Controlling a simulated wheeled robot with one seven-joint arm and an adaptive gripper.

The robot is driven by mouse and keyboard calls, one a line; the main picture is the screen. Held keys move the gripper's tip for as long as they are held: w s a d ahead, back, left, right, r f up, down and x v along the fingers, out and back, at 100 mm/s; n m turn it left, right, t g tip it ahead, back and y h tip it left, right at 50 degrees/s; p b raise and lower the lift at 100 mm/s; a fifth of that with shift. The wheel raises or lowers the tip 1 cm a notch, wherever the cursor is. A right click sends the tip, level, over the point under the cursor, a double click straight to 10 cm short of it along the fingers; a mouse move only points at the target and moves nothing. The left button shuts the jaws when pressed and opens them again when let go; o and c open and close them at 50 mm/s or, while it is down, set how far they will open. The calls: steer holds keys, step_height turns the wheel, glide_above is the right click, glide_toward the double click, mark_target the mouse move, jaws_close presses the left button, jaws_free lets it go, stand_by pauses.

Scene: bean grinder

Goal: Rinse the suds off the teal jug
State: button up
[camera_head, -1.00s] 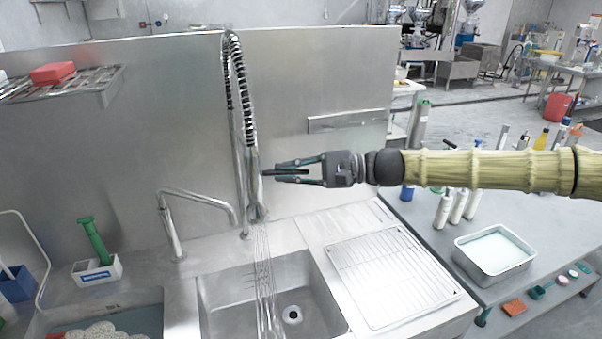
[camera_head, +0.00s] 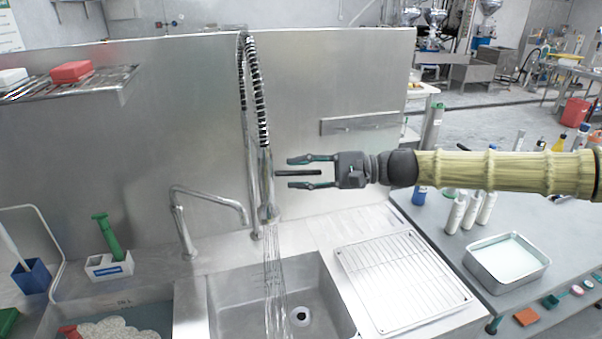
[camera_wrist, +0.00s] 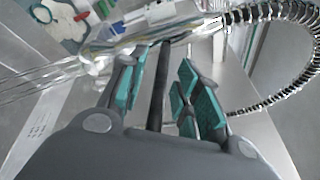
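My gripper (camera_head: 291,172) is open at the spray tap. Its two teal-padded fingers stand apart above and below the tap's dark lever (camera_head: 297,173), with a gap on each side. The lever also shows between the fingers in the wrist view (camera_wrist: 158,90). The spray head (camera_head: 267,208) hangs from a coiled spring hose, and streams of water (camera_head: 273,275) run from it into the steel sink basin (camera_head: 232,290). I cannot make out the teal jug in either view. White suds (camera_head: 120,330) lie in the left basin, beside a red object.
A second faucet (camera_head: 185,220) stands left of the spray tap. A wire drying rack (camera_head: 405,280) lies right of the sink and looks empty. A green-handled brush (camera_head: 107,238) stands in a white holder. Bottles and a metal tray (camera_head: 505,260) occupy the right bench.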

steer(key=d+r, duration=0.1)
steer(key=d, duration=1.1)
steer(key=shift+w, duration=0.25)
